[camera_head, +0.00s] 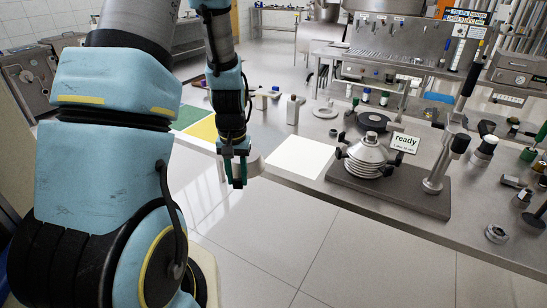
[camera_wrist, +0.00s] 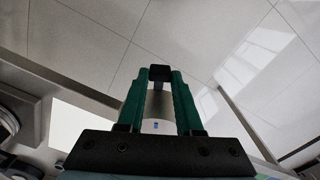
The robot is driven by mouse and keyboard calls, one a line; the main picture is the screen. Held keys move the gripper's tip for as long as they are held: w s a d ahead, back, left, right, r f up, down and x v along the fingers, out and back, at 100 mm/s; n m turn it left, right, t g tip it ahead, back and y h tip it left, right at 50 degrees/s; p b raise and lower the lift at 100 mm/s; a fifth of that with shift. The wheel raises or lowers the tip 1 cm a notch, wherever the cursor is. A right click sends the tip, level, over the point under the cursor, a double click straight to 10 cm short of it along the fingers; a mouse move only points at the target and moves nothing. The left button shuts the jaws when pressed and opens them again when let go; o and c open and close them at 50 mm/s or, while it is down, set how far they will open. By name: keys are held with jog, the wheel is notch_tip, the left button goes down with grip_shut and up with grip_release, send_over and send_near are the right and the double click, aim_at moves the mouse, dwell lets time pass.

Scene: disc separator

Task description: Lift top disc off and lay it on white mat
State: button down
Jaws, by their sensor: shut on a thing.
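The disc stack (camera_head: 368,155) is a pile of grey metal cones on a dark base plate (camera_head: 400,195), with dark knobs at its sides. A sign reading "ready" (camera_head: 405,143) stands beside it. The white mat (camera_head: 300,157) lies bare at the table's front edge, left of the stack; part of it shows in the wrist view (camera_wrist: 72,135). My gripper (camera_head: 238,182) points down beyond the table's front edge, left of the mat and well apart from the stack.
An upright metal post with a long dark handle (camera_head: 460,105) rises right of the stack. A dark round part (camera_head: 372,121) lies behind it. Loose metal parts crowd the right side. A green and yellow mat (camera_head: 203,128) lies left.

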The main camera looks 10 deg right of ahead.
jog(key=w+a+f+n, duration=0.2)
jog(key=a+f, duration=0.6)
jog(key=a, duration=0.5)
jog(key=shift+w+a+n, duration=0.3)
jog(key=shift+w+n, duration=0.05)
jog(key=shift+n, duration=0.35)
